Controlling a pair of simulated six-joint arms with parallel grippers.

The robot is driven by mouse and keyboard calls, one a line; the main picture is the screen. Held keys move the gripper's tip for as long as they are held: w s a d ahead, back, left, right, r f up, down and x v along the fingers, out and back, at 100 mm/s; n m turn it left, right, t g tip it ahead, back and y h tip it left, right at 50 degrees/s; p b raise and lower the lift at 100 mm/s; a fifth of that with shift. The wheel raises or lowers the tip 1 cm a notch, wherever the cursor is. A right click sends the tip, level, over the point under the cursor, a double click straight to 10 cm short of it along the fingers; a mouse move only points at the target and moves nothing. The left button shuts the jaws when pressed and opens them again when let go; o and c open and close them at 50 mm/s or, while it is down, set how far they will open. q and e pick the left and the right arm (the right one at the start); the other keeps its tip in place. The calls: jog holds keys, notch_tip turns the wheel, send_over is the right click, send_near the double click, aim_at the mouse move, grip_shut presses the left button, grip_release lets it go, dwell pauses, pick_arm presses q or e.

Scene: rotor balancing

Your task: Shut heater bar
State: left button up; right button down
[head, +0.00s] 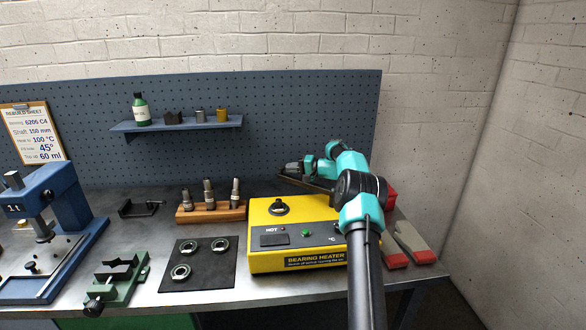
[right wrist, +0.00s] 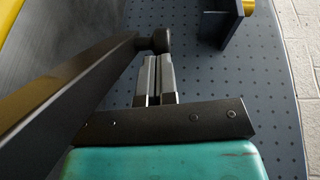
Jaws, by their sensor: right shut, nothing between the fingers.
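The yellow bearing heater (head: 262,258) stands at the right of the bench, with a dark post and ring (head: 279,208) on its top. The heater bar (head: 306,184) shows as a dark strip behind the heater's top, partly hidden by my right arm. In the right wrist view the bar (right wrist: 70,85) runs from the lower left to a round dark knob at its end (right wrist: 161,40). My right gripper (head: 286,168) is shut and empty behind the heater. Its fingertips (right wrist: 157,62) lie close to the knob; I cannot tell whether they touch. My left gripper is out of view.
A dark mat (head: 203,278) with three bearings lies left of the heater. A wooden block (head: 212,213) with three upright tools stands behind the mat. A blue press (head: 62,225) and green vise (head: 118,282) are further left. A shelf (head: 180,125) hangs on the pegboard.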

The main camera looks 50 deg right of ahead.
jog(key=s+a+n+g+y, duration=0.1)
jog(key=a+n+g+y, duration=0.1)
jog(key=a, duration=0.1)
jog(key=s+a+n+g+y, duration=0.1)
jog(key=a+n+g+y, duration=0.1)
jog(key=a, duration=0.2)
jog(key=s+a+n+g+y, duration=0.2)
jog(key=a+n+g, duration=0.1)
jog(key=a, duration=0.1)
jog(key=shift+s+a+y, duration=0.1)
jog(key=shift+y, duration=0.3)
jog(key=shift+s+a+n+g+y, duration=0.3)
jog(key=shift+s+a+n+g, duration=0.25)
jog(key=shift+a+g, duration=0.2)
jog(key=shift+s+d, duration=0.1)
jog(key=v, duration=0.7)
jog(key=shift+d, duration=0.25)
jog(key=shift+s, duration=0.1)
